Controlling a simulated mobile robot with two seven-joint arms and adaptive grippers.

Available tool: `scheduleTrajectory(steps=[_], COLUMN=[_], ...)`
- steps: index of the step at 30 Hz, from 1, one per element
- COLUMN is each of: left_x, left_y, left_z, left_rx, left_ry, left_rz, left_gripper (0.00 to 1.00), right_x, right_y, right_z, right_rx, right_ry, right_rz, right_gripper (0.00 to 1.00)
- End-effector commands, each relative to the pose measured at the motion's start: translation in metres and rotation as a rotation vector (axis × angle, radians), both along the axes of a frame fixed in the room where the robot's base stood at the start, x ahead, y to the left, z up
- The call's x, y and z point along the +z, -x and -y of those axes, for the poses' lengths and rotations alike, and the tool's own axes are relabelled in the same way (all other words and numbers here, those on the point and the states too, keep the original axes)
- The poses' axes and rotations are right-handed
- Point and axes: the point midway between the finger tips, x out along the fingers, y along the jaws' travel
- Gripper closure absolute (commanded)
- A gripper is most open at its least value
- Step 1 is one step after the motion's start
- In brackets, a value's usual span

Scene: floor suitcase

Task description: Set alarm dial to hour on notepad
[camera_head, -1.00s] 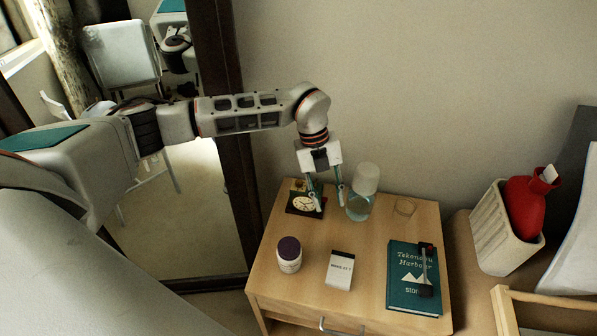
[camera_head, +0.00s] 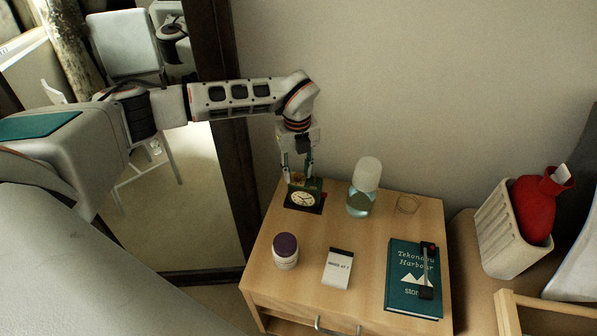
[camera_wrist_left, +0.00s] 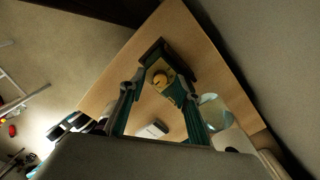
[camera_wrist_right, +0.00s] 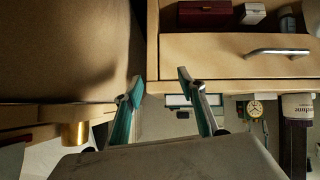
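The alarm clock (camera_head: 302,199), dark with a pale round face, stands at the back left corner of the nightstand. My left gripper (camera_head: 298,176) points down just above and behind it, fingers apart. In the left wrist view a round yellow dial (camera_wrist_left: 160,79) on the clock lies between the open fingertips (camera_wrist_left: 162,90); I cannot tell whether they touch it. The white notepad (camera_head: 338,268) lies in front and seems to read "WAKE AT 7". My right gripper, out of the head view, is open and empty in the right wrist view (camera_wrist_right: 160,83), close to a wooden drawer.
The nightstand (camera_head: 300,240) also holds a glass bottle (camera_head: 363,190) right of the clock, a purple-lidded jar (camera_head: 286,251), a coaster (camera_head: 407,204) and a teal book (camera_head: 412,290) with a dark object on it. A drawer handle (camera_wrist_right: 278,52) shows near my right gripper.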

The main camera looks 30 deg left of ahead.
Motion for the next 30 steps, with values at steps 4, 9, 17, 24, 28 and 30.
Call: scheduleTrajectory(steps=[4,9,17,24,28,30], left_x=[-0.003,-0.002,-0.003,0.0,0.002,0.003], left_y=[0.0,0.0,0.0,0.0,0.0,-0.001], left_z=[0.0,0.0,0.001,0.001,0.001,0.001], left_rx=[0.0,-0.001,-0.001,0.034,0.093,0.138], left_ry=[0.001,0.001,0.001,0.001,0.0,0.0], left_rz=[0.001,0.002,0.001,0.002,0.004,0.005], left_gripper=[0.68,0.75,1.0,1.0,1.0,1.0], right_x=[0.004,0.006,0.005,0.013,0.022,0.029], right_y=[-0.007,-0.008,-0.006,-0.009,-0.012,-0.013], right_z=[0.002,0.002,0.002,0.001,-0.001,-0.002], right_rx=[-0.002,-0.002,-0.003,-0.003,-0.005,-0.006], right_ry=[0.002,0.002,0.001,-0.004,-0.012,-0.017], right_rz=[0.013,0.016,0.014,0.023,0.031,0.036], right_gripper=[0.6,0.6,0.6,0.6,0.6,0.6])
